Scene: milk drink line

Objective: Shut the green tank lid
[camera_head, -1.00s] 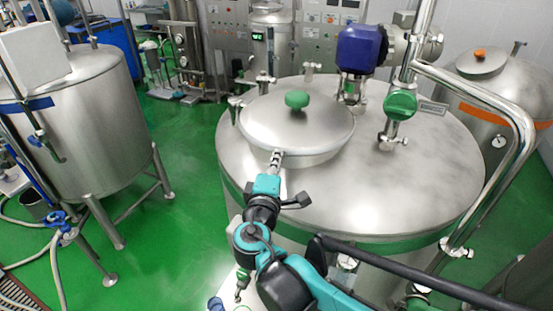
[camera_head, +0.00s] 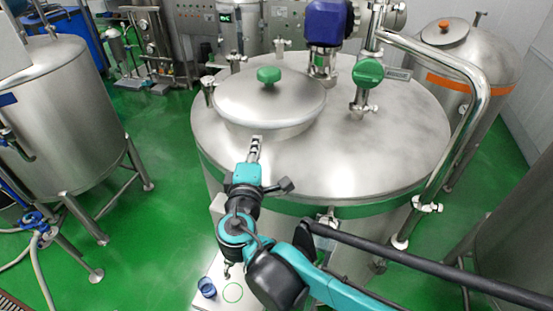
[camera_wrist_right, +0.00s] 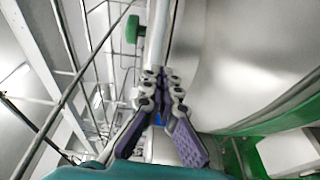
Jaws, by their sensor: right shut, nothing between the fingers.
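The green tank lid (camera_head: 240,98) is a round steel cover with a green knob (camera_head: 268,75), on the hatch of the large steel tank (camera_head: 375,150). It lies flat and looks down on the hatch neck. My right gripper (camera_head: 256,142) is shut and empty, its tips by the near side of the hatch, just below the lid's rim. I cannot tell if they touch it. The right wrist view shows the same gripper (camera_wrist_right: 161,76), with its fingertips together beside curved steel. My left gripper is out of view.
A blue motor (camera_head: 326,22) and a green-capped valve (camera_head: 367,73) stand on the tank top behind and right of the lid. A bent steel pipe (camera_head: 480,90) runs down the right. A blue cup (camera_head: 207,287) stands on a white surface below my arm.

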